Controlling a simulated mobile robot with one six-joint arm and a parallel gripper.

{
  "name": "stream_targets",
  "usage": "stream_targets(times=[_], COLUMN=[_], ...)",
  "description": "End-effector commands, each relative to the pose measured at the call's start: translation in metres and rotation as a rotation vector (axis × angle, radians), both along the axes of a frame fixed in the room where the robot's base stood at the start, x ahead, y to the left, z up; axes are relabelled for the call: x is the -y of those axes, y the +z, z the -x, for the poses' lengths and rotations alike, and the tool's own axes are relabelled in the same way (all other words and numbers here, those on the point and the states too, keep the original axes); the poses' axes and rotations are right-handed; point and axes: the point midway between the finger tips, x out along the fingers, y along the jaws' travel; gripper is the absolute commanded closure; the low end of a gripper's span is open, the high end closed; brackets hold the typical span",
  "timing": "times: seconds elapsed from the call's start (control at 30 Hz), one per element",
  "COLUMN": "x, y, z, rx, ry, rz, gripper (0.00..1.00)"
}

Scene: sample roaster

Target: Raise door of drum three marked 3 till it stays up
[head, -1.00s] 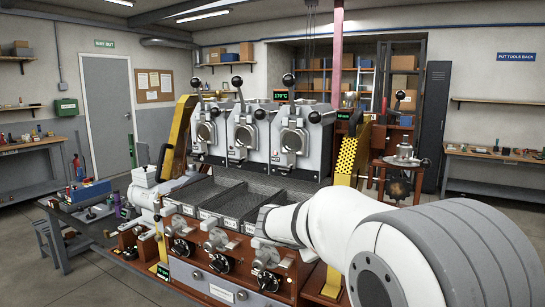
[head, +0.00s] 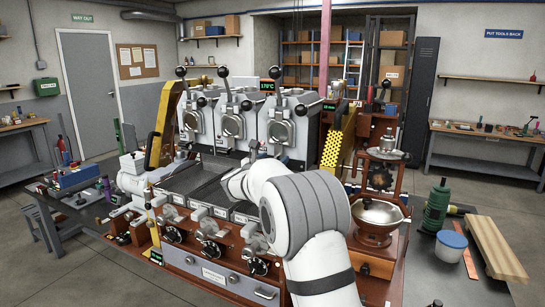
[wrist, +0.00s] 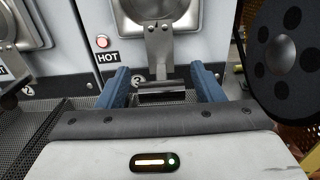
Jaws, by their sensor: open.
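The door of drum three (head: 281,131) is a round metal door on the rightmost of the three drum fronts, and it looks down over its opening. In the wrist view its lower part (wrist: 155,12) shows at the top, with a bolted metal strap (wrist: 158,45) running down to a handle bar (wrist: 165,92). A round 3 mark shows beside my left finger, partly hidden. My gripper (wrist: 163,88) is open, its blue fingers standing on either side of the bar. I cannot tell whether they touch it. In the head view my arm hides the fingers.
The drum two door (head: 232,125) stands to the left. A large dark disc (wrist: 285,55) sits close on the right. Mesh trays (head: 190,180) lie below the drums; a yellow perforated guard (head: 333,148) stands right.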

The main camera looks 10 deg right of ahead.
Motion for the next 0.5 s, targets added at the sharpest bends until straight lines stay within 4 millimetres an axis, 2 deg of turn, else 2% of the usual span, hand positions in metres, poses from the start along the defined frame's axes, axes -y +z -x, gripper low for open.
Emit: stream_targets(times=[0.1, 0.37, 0.5], x=[0.0054, 0.0060, 0.0058], y=[0.0004, -0.0003, -0.0002], z=[-0.0066, -0.0078, -0.0076], rx=[0.000, 0.001, 0.000], ry=[-0.001, 0.000, 0.000], rz=[0.000, -0.001, -0.001], gripper=[0.39, 0.39, 0.49])
